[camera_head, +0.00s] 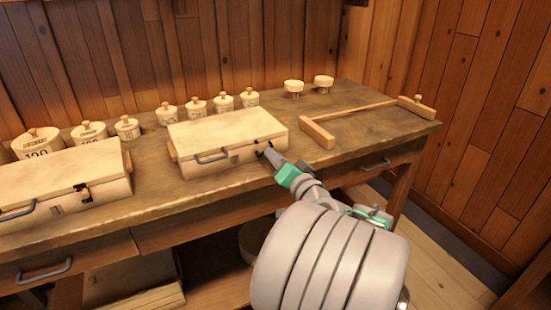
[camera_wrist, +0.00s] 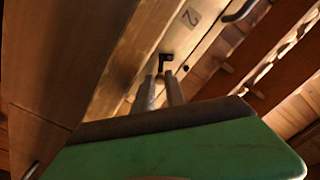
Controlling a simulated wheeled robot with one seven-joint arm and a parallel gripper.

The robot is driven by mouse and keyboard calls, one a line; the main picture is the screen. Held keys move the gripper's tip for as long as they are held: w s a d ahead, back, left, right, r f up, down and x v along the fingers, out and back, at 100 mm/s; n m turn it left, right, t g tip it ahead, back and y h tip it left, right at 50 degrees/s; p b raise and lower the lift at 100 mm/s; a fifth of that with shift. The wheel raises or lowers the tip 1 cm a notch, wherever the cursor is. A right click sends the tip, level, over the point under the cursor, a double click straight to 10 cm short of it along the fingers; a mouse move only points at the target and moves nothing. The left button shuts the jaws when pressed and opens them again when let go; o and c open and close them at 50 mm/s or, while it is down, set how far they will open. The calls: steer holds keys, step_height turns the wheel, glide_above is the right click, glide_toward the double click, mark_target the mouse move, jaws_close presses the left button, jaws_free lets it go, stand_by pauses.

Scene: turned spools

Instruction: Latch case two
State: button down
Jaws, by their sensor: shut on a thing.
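Case two (camera_head: 225,132) is a pale wooden case in the middle of the bench with its lid down. Its front carries a dark handle and, in the wrist view, a figure 2 (camera_wrist: 191,17). A small black latch (camera_wrist: 166,58) sits on that front, right of the handle in the head view. My gripper (camera_head: 270,155) reaches the front right of the case. In the wrist view its two grey fingers (camera_wrist: 163,85) are close together at the latch, shut on it. The fingertips partly hide the latch, so I cannot tell whether it is fastened.
Another wooden case (camera_head: 62,178) with a black latch stands at the left. Lidded canisters (camera_head: 195,106) line the back. Two round knobbed pieces (camera_head: 293,88) and a wooden bar frame (camera_head: 318,133) lie to the right. The bench front (camera_head: 150,195) between the cases is clear.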

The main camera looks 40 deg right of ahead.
mark_target(260, 141)
steer(key=shift+f+n+b, duration=0.1)
steer(key=shift+n+b, duration=0.2)
steer(key=shift+b, duration=0.15)
steer(key=n+b, duration=0.2)
steer(key=b, duration=0.2)
steer(key=shift+a+n, duration=0.15)
steer(key=shift+n, duration=0.25)
steer(key=n+b, duration=0.1)
steer(key=b, duration=0.1)
steer(key=n+b, duration=0.1)
steer(key=r+n+b, duration=0.1)
steer(key=b, duration=0.1)
steer(key=shift+w+a+n+b, duration=0.1)
steer(key=shift+a+n+b, duration=0.15)
steer(key=shift+n+b, duration=0.05)
steer(key=n+b, duration=0.2)
steer(key=b, duration=0.1)
steer(key=n+b, duration=0.1)
steer(key=shift+w+a+r+b, duration=0.1)
steer(key=shift+a+r+b, duration=0.2)
steer(key=shift+r+b, duration=0.1)
steer(key=shift+a+r+n+b, duration=0.2)
steer(key=shift+r+n+b, duration=0.2)
steer(key=shift+n+b, duration=0.9)
steer(key=shift+r, duration=0.1)
steer(key=c, duration=1.6)
jaws_free()
steer(key=shift+c, duration=0.2)
